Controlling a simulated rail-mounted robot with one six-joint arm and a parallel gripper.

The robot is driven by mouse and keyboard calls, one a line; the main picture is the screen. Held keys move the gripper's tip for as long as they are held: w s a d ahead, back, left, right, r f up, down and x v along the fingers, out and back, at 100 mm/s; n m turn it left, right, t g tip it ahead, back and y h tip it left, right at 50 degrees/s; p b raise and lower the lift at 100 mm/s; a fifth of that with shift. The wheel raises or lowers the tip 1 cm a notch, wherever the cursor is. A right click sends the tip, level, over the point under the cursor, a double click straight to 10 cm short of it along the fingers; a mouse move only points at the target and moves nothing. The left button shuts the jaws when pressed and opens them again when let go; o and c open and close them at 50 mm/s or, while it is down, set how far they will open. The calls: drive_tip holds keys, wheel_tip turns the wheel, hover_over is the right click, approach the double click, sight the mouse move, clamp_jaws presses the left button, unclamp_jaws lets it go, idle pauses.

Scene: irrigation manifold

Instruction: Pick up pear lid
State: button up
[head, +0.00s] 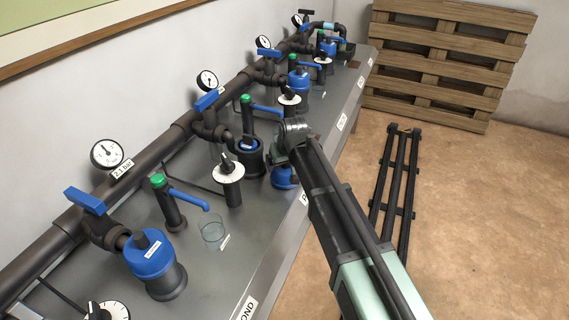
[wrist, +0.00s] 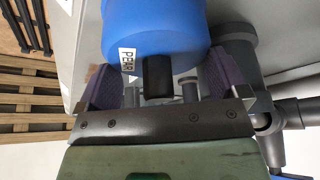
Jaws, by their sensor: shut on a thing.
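The pear lid (wrist: 165,28) is blue with a white PEAR label and a dark knob, and fills the upper middle of the wrist view. My gripper (wrist: 161,76) has its two purple fingers on either side of the lid, shut on it. In the head view a blue piece, apparently this lid (head: 284,178), shows just below my wrist near the bench's front edge. My fingers are hidden there. Just left of it stands a dark housing (head: 249,158) with a blue ring inside and its top apparently open.
A blue-capped canister (head: 151,255), a clear cup (head: 212,232) and a white-disc post (head: 229,172) stand on the grey bench (head: 262,225). Green-topped valves with blue levers and several gauges line the pipe. A pallet (head: 440,60) and black rails (head: 398,180) are at right.

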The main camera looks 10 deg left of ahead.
wheel_tip(320, 180, up, 20)
drive_tip(key=p, duration=1.9)
drive_tip(key=shift+n, duration=0.7)
drive_tip(key=a, duration=0.4)
drive_tip(key=w+a+f, duration=0.1)
drive_tip(key=a, duration=0.3)
drive_tip(key=w+a+b, duration=0.1)
drive_tip(key=a, duration=0.3)
drive_tip(key=shift+w+a+f, duration=0.2)
drive_tip(key=shift+w+f, duration=0.05)
wheel_tip(320, 180, down, 7)
drive_tip(key=b, duration=0.7)
drive_tip(key=shift+f, duration=0.2)
drive_tip(key=shift+f+b, duration=0.15)
drive_tip(key=shift+b, duration=0.2)
drive_tip(key=o, duration=0.6)
